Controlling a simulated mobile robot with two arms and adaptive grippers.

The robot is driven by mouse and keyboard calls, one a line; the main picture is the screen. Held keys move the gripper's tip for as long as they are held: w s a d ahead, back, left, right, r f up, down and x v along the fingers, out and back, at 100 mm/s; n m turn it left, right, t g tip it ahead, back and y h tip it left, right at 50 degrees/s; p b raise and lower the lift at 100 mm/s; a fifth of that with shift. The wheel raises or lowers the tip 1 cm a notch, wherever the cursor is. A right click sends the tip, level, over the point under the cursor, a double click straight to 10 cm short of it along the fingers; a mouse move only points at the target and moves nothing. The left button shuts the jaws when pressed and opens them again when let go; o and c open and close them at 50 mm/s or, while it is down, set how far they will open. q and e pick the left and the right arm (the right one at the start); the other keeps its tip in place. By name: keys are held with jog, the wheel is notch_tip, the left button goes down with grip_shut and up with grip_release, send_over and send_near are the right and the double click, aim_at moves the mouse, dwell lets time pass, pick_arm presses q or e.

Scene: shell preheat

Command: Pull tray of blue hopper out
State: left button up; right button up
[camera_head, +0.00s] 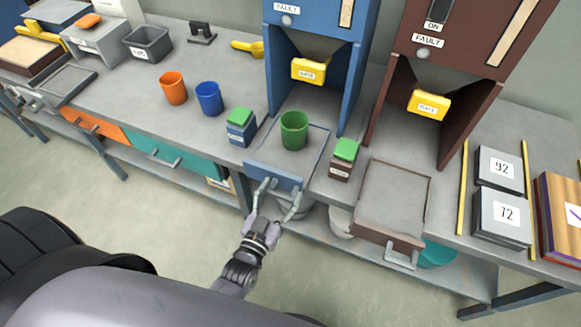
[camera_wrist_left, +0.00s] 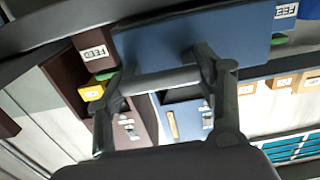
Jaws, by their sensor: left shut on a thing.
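The blue hopper (camera_head: 318,28) stands at the back, with a yellow gate (camera_head: 309,71). Its tray (camera_head: 264,152) lies in front, its blue front panel at the bench's front edge and its rear part below the hopper. A green cup (camera_head: 294,131) stands upright on the tray. My left gripper (camera_head: 278,196) is at the tray's front, shut on its handle. The left wrist view shows the handle bar (camera_wrist_left: 165,80) between the fingers, with the blue front panel (camera_wrist_left: 165,42) behind it. My right gripper is not in view.
Small blue (camera_head: 241,128) and brown (camera_head: 344,160) boxes with green tops flank the tray. The brown hopper's tray (camera_head: 392,194) reaches over the bench edge on the right. Blue (camera_head: 209,98) and orange (camera_head: 173,88) cups stand left. The floor before the bench is clear.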

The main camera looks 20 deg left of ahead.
pick_arm(q)
jog(key=s+p, duration=0.1)
jog(key=s, duration=0.4)
jog(key=shift+s, duration=0.3)
jog(key=shift+s+f, duration=0.1)
jog(key=o, duration=1.7)
jog(key=shift+s+a, duration=0.1)
jog(key=shift+s, duration=0.1)
jog(key=shift+c, duration=0.2)
jog(key=shift+w, duration=0.15)
